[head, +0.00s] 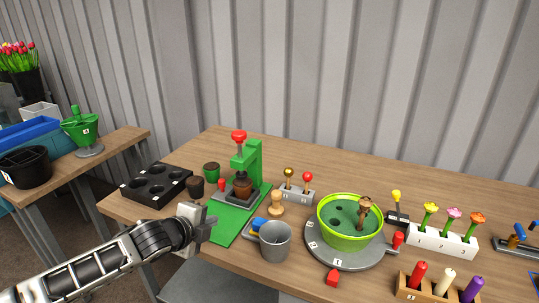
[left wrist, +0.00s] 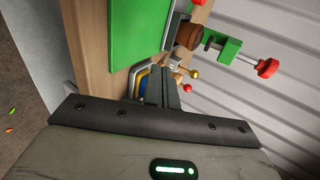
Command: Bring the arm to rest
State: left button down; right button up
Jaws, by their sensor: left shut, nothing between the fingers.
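My left arm comes in from the left in the head view, and its gripper (head: 203,222) is above the front edge of the wooden table (head: 150,218), by the green mat (head: 226,226). Its fingers are together and hold nothing. In the left wrist view the closed fingers (left wrist: 161,88) point towards the table, with the green mat (left wrist: 130,35) beyond them. The grey cup (head: 275,243) stands to the right of the gripper in the head view. My right gripper is in neither view.
A green press (head: 250,160) with a red knob stands on the mat. A black tray (head: 156,186) lies to the left. A green bowl (head: 349,240) sits on a round grey base to the right, near a white flower holder (head: 440,243). A corrugated wall stands behind.

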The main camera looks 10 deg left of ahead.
pick_arm(q)
jog(key=s+d+f+n, duration=0.1)
jog(key=s+d+f, duration=0.1)
jog(key=s+d+f+n+h, duration=0.1)
jog(key=s+d+f, duration=0.1)
jog(key=s+d+f+n, duration=0.1)
jog(key=s+d, duration=0.1)
jog(key=d, duration=0.1)
jog(key=shift+s+f+g+h, duration=0.1)
jog(key=shift+f+g+h, duration=0.3)
jog(key=s+d+f+n, duration=0.1)
jog(key=s+f+n, duration=0.2)
jog(key=s+n, duration=0.4)
jog(key=s+d+f+n+y, duration=0.1)
jog(key=s+d+f+n, duration=0.1)
jog(key=s+f+n, duration=0.2)
jog(key=s+n, duration=0.3)
jog(key=s, duration=0.5)
jog(key=shift+s+d+f+n+g, duration=0.3)
jog(key=shift+s+n+g, duration=0.1)
